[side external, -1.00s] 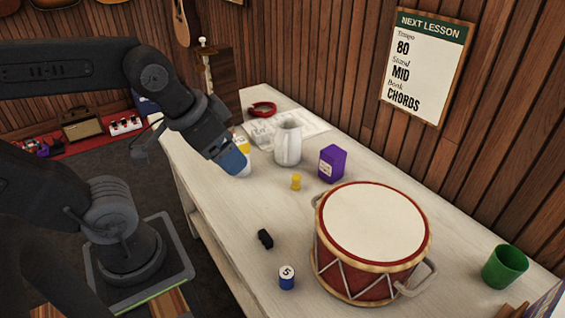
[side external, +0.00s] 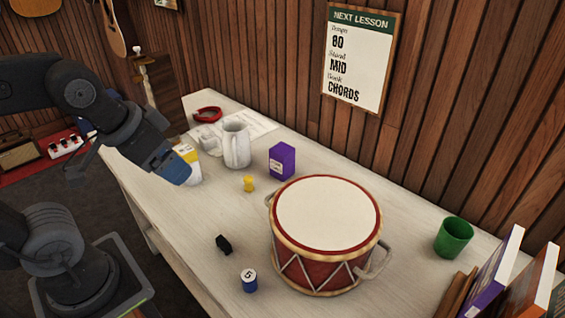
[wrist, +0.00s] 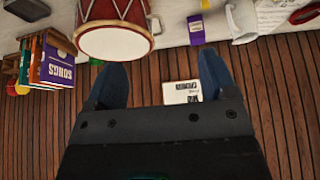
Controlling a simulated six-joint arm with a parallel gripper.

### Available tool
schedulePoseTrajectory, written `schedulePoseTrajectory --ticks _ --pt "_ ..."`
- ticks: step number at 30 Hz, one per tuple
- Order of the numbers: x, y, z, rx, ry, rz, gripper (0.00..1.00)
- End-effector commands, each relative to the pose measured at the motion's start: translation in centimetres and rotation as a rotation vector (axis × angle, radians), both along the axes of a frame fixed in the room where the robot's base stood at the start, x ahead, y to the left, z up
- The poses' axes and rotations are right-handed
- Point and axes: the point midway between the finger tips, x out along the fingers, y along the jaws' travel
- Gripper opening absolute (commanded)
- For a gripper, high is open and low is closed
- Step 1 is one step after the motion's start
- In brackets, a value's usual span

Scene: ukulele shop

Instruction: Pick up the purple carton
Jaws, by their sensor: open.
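The purple carton (side external: 282,161) stands upright on the pale table, between the white pitcher and the red drum in the side view. It also shows near the top of the wrist view (wrist: 196,31), above the right fingertip and apart from it.
The white pitcher (side external: 237,146) and a yellow-and-white container (side external: 190,158) are near my gripper. A small yellow piece (side external: 249,184) lies in front of the carton. The large red drum (side external: 318,262) is to the right. The wooden wall (side external: 300,90) rises behind the table.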

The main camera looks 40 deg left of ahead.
Motion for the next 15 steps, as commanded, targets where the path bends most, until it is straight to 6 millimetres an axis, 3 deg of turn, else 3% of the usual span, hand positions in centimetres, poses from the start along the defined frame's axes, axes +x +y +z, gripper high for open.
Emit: schedulePoseTrajectory --ticks 2,7,15 --pt "0.0 0.0 0.0 0.0 0.0 0.0 0.78" --pt "0.0 0.0 0.0 0.0 0.0 0.0 0.92" --pt "0.39 0.05 0.15 0.0 0.002 0.001 0.92"
